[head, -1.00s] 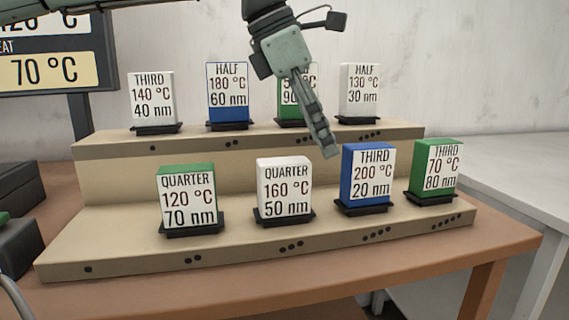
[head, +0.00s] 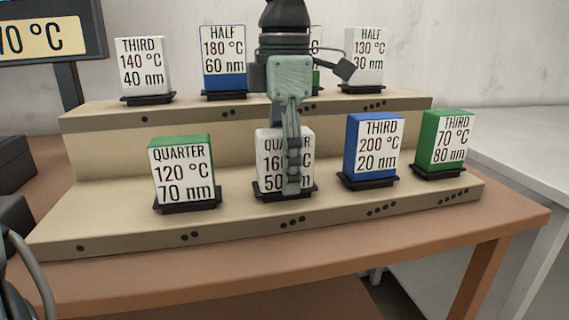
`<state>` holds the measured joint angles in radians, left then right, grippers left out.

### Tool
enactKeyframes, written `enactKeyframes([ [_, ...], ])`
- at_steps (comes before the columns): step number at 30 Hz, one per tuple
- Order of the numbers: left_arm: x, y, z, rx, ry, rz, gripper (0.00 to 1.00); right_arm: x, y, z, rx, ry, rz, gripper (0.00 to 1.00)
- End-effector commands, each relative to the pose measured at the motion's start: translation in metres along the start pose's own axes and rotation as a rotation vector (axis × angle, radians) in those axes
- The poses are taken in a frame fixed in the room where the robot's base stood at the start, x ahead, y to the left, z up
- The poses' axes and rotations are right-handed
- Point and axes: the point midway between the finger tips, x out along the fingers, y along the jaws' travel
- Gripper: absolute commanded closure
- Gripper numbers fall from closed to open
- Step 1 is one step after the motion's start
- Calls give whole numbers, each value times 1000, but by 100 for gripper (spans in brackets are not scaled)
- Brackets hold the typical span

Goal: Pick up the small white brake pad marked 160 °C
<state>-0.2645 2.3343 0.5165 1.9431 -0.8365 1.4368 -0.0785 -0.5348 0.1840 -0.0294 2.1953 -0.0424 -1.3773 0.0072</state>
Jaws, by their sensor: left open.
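The small white brake pad (head: 268,172) marked QUARTER, 160 °C, 50 nm stands upright on a black holder on the lower step, second from the left. My left gripper (head: 292,186) hangs down right in front of it in the head view, and its fingers cover the middle and right part of the label. The fingers are seen edge-on, one behind the other, and are open. I cannot tell how far they are from the pad or whether they touch it. My right gripper is not in view.
On the same step stand a green-topped 120 °C pad (head: 180,170), a blue 200 °C pad (head: 374,148) and a green 70 °C pad (head: 443,138). Several more pads line the upper step (head: 90,122), one mostly hidden by my gripper. A display (head: 45,35) stands at left.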

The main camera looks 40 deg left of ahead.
Motion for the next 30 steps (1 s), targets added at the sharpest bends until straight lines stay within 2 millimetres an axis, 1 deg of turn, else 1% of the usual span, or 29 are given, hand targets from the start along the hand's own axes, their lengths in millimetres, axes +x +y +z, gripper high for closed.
enactKeyframes([
  [5, 0, 0, 0, 0, -1, 0, 41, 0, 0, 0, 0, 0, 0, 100],
  [19, 0, 0, 0, 0, -1, 1, 100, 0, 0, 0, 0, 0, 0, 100],
  [27, -2, 0, 1, 0, -3, 2, 100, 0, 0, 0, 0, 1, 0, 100],
  [30, -9, 1, 1, -1, -4, 3, 100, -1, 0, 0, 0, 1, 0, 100],
])
